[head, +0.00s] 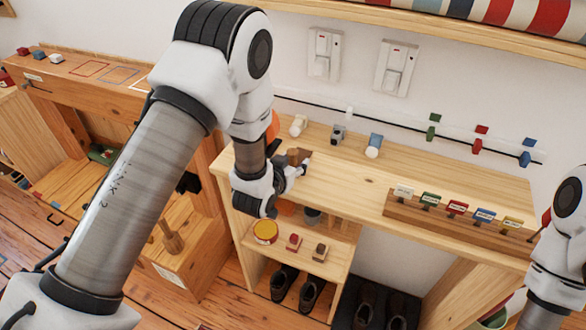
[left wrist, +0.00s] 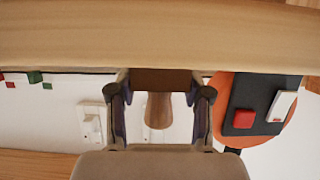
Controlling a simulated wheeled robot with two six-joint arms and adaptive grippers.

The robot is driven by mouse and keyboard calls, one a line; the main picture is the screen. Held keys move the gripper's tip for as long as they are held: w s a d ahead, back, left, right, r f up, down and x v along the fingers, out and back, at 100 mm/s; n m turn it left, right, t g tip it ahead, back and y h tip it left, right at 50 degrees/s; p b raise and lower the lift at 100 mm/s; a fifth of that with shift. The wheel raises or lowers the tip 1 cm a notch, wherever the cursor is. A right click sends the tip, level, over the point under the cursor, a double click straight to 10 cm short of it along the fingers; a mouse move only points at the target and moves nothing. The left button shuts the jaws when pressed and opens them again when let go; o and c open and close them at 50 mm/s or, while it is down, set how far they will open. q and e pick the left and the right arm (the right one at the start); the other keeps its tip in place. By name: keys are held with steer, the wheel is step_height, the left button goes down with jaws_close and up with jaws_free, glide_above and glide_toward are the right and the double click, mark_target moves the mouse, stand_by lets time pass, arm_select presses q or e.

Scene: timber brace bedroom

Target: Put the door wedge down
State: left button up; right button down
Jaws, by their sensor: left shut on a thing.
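The door wedge (head: 298,156) is a small brown block at my left gripper (head: 300,166), just over the left part of the pale wooden bench top (head: 345,178). In the left wrist view the dark brown wedge (left wrist: 162,79) sits between the two fingers of the left gripper (left wrist: 160,93), which is shut on it. I cannot tell whether the wedge touches the bench top. My arm and fingers hide part of it in the head view. A rounded wooden peg (left wrist: 158,110) shows between the fingers. My right gripper is out of frame.
A white-and-wood roll (head: 298,125), a grey piece (head: 338,133) and a blue-and-white roll (head: 374,145) stand along the bench back. A rack of coloured labels (head: 456,212) is to the right. Bare bench top lies between. Below is a shelf with a yellow-lidded jar (head: 265,231).

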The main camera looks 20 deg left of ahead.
arm_select(q)
steer(key=shift+w+a, duration=0.1)
steer(key=shift+w, duration=0.05)
steer(key=shift+f, duration=0.15)
steer(key=o, duration=1.3)
steer(key=shift+o, duration=0.2)
